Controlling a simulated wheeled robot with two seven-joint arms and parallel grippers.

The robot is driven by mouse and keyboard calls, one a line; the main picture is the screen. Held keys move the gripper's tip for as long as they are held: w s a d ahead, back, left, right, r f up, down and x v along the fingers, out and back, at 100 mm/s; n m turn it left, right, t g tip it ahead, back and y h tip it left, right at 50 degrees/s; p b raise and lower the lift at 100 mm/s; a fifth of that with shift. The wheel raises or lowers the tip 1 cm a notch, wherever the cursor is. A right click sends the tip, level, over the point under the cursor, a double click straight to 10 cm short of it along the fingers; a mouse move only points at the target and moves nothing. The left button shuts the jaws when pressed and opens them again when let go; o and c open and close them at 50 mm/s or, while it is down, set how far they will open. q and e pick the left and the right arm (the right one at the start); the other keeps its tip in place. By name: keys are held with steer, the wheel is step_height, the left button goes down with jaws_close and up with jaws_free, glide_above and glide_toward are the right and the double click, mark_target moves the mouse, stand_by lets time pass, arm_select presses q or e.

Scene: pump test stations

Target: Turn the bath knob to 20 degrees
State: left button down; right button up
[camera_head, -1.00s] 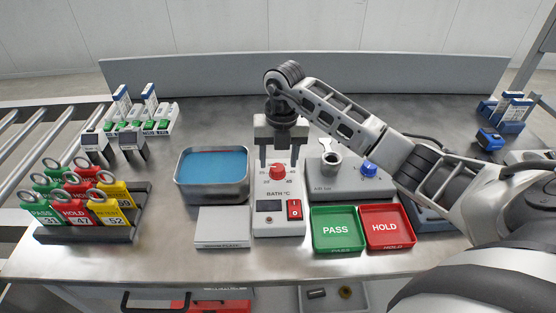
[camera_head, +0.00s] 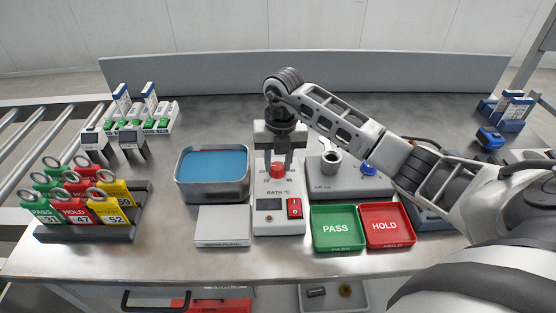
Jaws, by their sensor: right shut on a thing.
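The bath control box (camera_head: 267,217) is white, with a red round knob (camera_head: 277,170) at its top, the label "BATH °C" and a red rocker switch (camera_head: 294,208). A blue-filled metal bath (camera_head: 183,193) stands to its left. My right gripper (camera_head: 278,167) reaches down from above, with its fingers on either side of the knob, shut on it. The knob's pointer is too small and partly covered to read its angle. My left gripper is not in view.
A green PASS tray (camera_head: 338,246) and a red HOLD tray (camera_head: 388,243) lie right of the box. A grey device with a blue knob (camera_head: 369,168) stands behind them. A rack of coloured tags (camera_head: 88,233) is at left.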

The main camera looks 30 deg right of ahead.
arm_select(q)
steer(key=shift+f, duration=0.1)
arm_select(e)
steer(key=shift+n, duration=0.3)
steer(key=n+b, duration=0.1)
steer(key=n, duration=0.1)
steer(key=shift+d+n, duration=0.1)
steer(key=shift+n, duration=0.3)
steer(key=n+b, duration=0.1)
steer(key=n, duration=0.1)
steer(key=shift+w+n, duration=0.1)
steer(key=shift+n, duration=0.2)
steer(key=shift+n+b, duration=0.5)
steer(key=shift+n, duration=0.3)
steer(key=shift+n+b, duration=0.35)
steer(key=shift+n, duration=0.55)
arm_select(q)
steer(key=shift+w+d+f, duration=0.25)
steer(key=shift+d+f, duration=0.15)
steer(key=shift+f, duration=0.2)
arm_select(e)
steer(key=shift+n, duration=0.4)
steer(key=shift+r+n, duration=0.1)
steer(key=shift+n, duration=0.2)
steer(key=o, duration=1)
steer(key=shift+c, duration=0.2)
